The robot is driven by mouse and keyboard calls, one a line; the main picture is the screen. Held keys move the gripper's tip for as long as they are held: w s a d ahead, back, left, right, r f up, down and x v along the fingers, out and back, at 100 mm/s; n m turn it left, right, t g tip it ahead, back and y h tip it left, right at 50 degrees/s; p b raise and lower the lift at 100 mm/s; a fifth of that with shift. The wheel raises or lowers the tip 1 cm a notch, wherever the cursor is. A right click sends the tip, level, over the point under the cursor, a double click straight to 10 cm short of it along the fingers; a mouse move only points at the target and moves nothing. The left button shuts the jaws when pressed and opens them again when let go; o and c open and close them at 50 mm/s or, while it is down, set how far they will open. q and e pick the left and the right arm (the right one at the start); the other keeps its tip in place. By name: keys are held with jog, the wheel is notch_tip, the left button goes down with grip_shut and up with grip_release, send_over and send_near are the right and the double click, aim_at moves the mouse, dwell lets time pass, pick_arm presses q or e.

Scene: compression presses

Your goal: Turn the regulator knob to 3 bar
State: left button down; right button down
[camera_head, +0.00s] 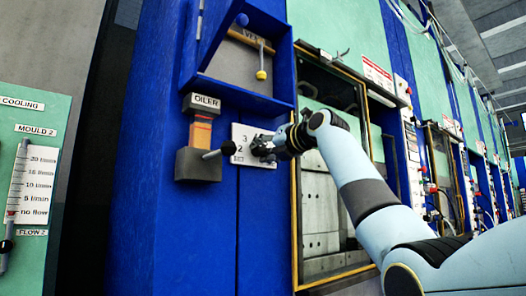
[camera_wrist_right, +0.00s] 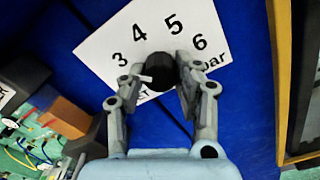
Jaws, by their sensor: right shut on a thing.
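The regulator knob (camera_wrist_right: 160,72) is a small round black knob on a white dial plate (camera_wrist_right: 105,42). A white mark on its left side points left, a little below the 3; my finger partly covers that area. The numbers 3, 4, 5 and 6 and the word "bar" show around it. My right gripper (camera_wrist_right: 161,75) is shut on the knob, one finger on each side. In the head view my right gripper (camera_head: 265,148) reaches the plate (camera_head: 237,132) from the right and hides the knob. My left gripper is not in view.
An oiler (camera_head: 199,163) with an amber bowl and a black-ended rod sticks out just left of the plate. A blue shelf (camera_head: 240,98) with a yellow-knobbed lever is above. A yellow-framed press opening (camera_head: 296,220) lies right. The blue panel below the plate is clear.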

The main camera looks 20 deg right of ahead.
jog(key=shift+f, duration=0.25)
jog(key=c, duration=1.2)
grip_release()
jog(key=shift+c, duration=0.2)
jog(key=o, duration=0.3)
jog(key=shift+r, duration=0.15)
jog(key=v, duration=1.2)
